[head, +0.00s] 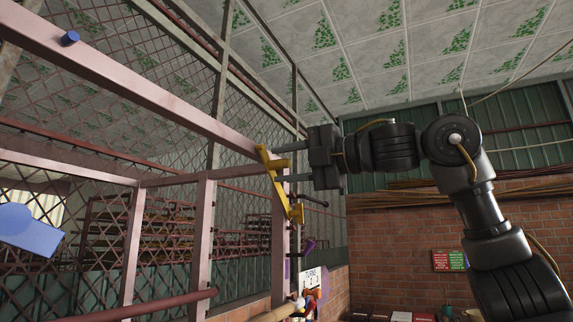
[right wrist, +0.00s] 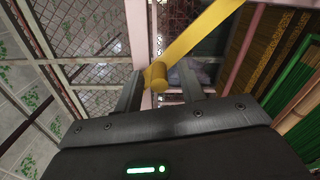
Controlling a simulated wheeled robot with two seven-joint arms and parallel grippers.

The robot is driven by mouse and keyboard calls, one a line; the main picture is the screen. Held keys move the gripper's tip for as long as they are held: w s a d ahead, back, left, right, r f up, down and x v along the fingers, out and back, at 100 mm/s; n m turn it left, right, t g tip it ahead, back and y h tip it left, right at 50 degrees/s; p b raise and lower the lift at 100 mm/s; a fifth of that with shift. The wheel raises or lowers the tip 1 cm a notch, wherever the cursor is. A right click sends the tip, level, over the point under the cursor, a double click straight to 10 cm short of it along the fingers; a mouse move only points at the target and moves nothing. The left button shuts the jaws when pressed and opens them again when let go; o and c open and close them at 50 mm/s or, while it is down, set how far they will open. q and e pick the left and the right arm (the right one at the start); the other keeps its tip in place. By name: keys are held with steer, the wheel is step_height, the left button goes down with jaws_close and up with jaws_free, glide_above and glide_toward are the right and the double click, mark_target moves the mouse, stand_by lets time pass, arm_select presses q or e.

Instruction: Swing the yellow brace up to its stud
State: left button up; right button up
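The yellow brace (head: 281,190) lies against a pink upright post, tilted, its upper end leaning left. A yellow peg handle (head: 278,163) sticks out near its upper end. My right gripper (head: 289,162) points left at it, one finger above and one below. In the right wrist view the fingers (right wrist: 163,80) stand apart with the yellow handle (right wrist: 168,86) between them; a firm grip does not show. The brace (right wrist: 205,30) runs to the upper right there. A blue stud (head: 70,38) sits on the sloping pink beam. No yellow stud shows. My left gripper is not in view.
The pink beam (head: 130,90) and wire mesh (head: 100,50) stand close on the left. A black peg (head: 314,201) and a purple peg (head: 308,246) stick out below the gripper. A "TURNS" sign (head: 311,281) hangs lower. A brick wall (head: 390,255) is behind.

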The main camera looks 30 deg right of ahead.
steer(key=b+v, duration=0.3)
steer(key=v, duration=0.7)
steer(key=shift+s+d, duration=0.2)
steer(key=shift+s, duration=0.05)
steer(key=shift+f, duration=0.1)
